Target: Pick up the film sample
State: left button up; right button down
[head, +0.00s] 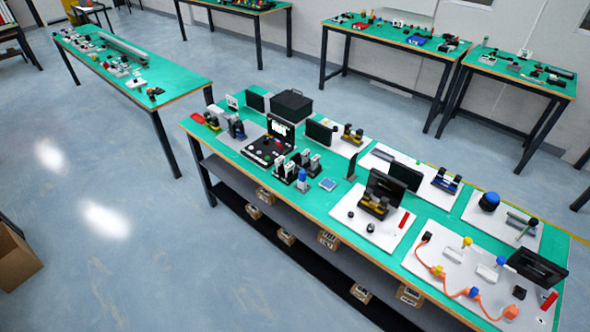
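Neither of my grippers shows in the head view. A small flat bluish square (328,184) lies on the green top of the long table (312,203), near its front edge. I cannot tell whether it is the film sample; nothing else in view is clearly a film sample. A blue-topped piece (302,178) stands just left of the square, beside several black-and-grey upright devices (283,168).
A black case with a screen (268,148) and a black box (291,106) stand on the table's left part. White boards (371,222) with dark screens and parts cover the right. Cardboard boxes (328,239) sit on shelves below. Floor (130,220) is open at left.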

aim_at(234, 119)
jog(key=u, duration=0.75)
jog(key=i, duration=2.2)
jog(key=z, duration=0.95)
jog(key=i, duration=0.65)
jog(key=z, duration=0.65)
